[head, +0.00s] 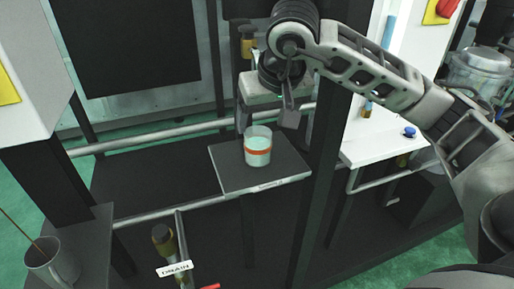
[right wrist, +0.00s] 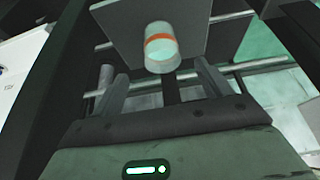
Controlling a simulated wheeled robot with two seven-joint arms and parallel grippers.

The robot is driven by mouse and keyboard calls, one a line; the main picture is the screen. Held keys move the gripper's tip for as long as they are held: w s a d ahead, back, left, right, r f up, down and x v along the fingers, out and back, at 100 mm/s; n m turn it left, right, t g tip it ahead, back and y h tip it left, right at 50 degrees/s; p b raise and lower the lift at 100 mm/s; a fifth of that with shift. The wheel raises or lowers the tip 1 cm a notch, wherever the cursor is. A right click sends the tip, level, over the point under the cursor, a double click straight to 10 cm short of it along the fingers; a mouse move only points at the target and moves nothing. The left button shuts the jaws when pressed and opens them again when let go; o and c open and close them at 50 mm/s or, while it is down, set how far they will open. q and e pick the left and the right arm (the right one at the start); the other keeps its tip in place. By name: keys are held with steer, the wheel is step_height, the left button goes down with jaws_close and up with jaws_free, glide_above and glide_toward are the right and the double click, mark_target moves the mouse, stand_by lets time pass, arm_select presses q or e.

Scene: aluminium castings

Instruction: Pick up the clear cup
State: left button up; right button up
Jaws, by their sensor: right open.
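The clear cup (head: 258,147) stands upright on a small dark square platform (head: 225,177). It has an orange-red band and looks pale green inside. My right gripper (head: 268,114) is above and just behind the cup in the head view, fingers pointing down, empty and apart from it. In the right wrist view the cup (right wrist: 161,48) shows beyond and between the two spread fingers (right wrist: 161,72), not held. My left gripper is not in view.
A dark post (head: 318,180) rises right of the platform. A metal rail (head: 190,203) runs in front. A grey mug (head: 52,265) with a thin stick stands lower left. A brass valve with a DRAIN label (head: 174,269) is at the bottom. A white shelf (head: 375,145) lies right.

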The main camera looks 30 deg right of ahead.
mark_target(257, 144)
steer(key=x, duration=0.6)
steer(key=shift+w+f, duration=0.1)
steer(key=shift+f, duration=0.05)
steer(key=shift+w+p+x, duration=0.15)
steer(key=shift+p+x, duration=0.2)
steer(key=shift+x, duration=0.95)
steer(key=shift+w+p+x, duration=0.15)
steer(key=shift+p+x, duration=0.2)
steer(key=shift+x, duration=0.95)
steer(key=c, duration=1.2)
steer(key=shift+r, duration=0.2)
steer(key=shift+c, duration=0.2)
